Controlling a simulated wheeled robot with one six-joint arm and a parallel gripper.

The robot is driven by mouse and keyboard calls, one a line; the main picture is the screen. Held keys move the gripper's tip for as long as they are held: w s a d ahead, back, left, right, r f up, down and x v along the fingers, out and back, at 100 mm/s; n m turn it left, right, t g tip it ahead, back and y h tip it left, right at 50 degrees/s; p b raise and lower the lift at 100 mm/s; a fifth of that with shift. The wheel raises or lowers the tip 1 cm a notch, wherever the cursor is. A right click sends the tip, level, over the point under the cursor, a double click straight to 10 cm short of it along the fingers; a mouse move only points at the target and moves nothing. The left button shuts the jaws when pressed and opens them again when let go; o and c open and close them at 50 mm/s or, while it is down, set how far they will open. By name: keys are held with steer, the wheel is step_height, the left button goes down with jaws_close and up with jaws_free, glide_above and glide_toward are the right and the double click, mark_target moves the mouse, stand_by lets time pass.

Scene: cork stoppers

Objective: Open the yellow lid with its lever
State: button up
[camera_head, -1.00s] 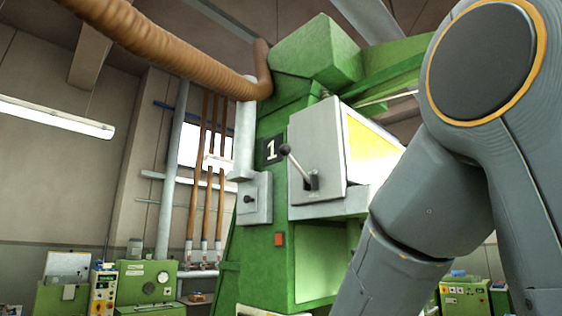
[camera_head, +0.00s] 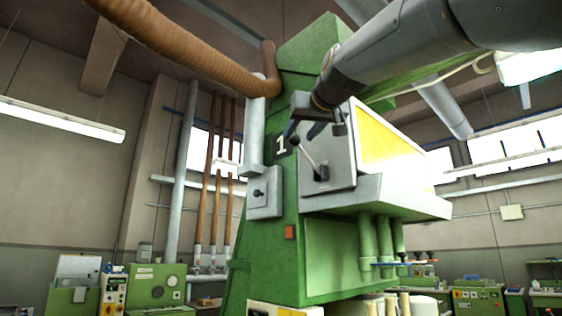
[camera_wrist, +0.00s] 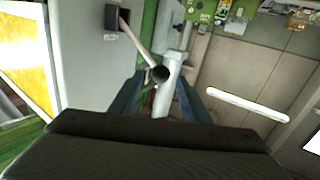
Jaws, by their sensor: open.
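The yellow lid (camera_head: 385,148) forms the sloping front of a pale grey box on a green machine; it looks closed. It also shows at the left edge of the wrist view (camera_wrist: 28,62). The lever (camera_head: 308,157) has a metal rod and a black ball knob, and rises tilted from a dark mount on the box's side. My gripper (camera_head: 304,130) is open, close to the knob. In the wrist view, the knob (camera_wrist: 160,74) appears between the two dark blue fingers of my gripper (camera_wrist: 160,95). I cannot tell whether they touch it.
The grey box side (camera_head: 332,190) stands close to my gripper. A grey switch box (camera_head: 264,197) is on the machine's left. A brown hose (camera_head: 185,50) crosses above left. Green pipes (camera_head: 383,240) hang below the box.

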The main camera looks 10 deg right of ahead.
mark_target(306, 155)
steer(key=shift+w+a+f, duration=0.1)
steer(key=shift+w+f, duration=0.05)
steer(key=shift+w, duration=0.6)
steer(key=w+p, duration=0.3)
steer(key=w, duration=0.4)
steer(key=shift+a, duration=0.2)
steer(key=shift+w, duration=0.1)
jaws_close()
